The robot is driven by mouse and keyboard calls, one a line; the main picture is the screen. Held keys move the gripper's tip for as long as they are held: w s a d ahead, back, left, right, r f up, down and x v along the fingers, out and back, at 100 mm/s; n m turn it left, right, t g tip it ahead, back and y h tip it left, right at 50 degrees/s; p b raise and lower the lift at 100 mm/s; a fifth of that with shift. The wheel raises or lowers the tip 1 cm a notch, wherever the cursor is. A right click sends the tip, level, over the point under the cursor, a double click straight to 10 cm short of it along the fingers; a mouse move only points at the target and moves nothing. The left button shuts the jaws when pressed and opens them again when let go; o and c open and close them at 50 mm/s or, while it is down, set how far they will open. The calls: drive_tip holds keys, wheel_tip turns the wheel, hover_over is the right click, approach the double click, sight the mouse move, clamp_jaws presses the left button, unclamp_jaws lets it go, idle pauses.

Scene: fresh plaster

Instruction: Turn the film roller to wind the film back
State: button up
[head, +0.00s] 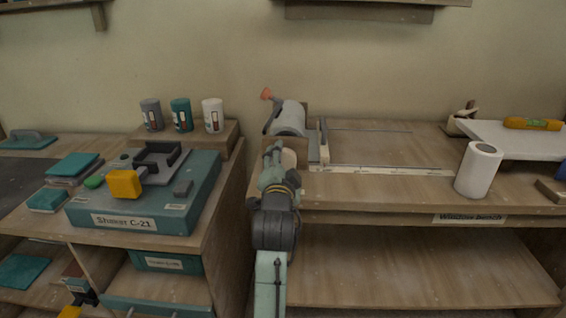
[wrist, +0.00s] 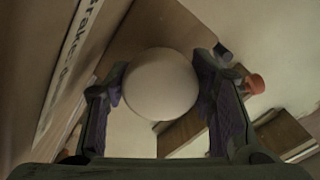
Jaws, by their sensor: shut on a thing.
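The film roller (head: 290,117) is a grey roll at the left end of the window bench, by the wall. A lever with an orange-red tip (head: 266,94) stands up at its left; the tip also shows in the wrist view (wrist: 255,84). A round cream knob (wrist: 160,84) faces the wrist camera; part of it shows in the head view (head: 289,159). My gripper (wrist: 162,90) has its two purple-padded fingers on either side of this knob and is shut on it. In the head view my gripper (head: 276,158) partly hides the knob and the roller's front.
A pale printed strip (head: 380,170) runs along the bench (head: 430,143), right of an upright bar (head: 323,140). A white roll (head: 478,169) stands further right. At left are a teal shaker (head: 150,200) and several cups (head: 181,115). The bench middle is mostly clear.

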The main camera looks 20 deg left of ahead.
drive_tip(key=o, duration=1.2)
drive_tip(key=v, duration=0.7)
drive_tip(key=shift+s+d, duration=0.1)
drive_tip(key=shift+s, duration=0.15)
drive_tip(key=shift+r, duration=0.1)
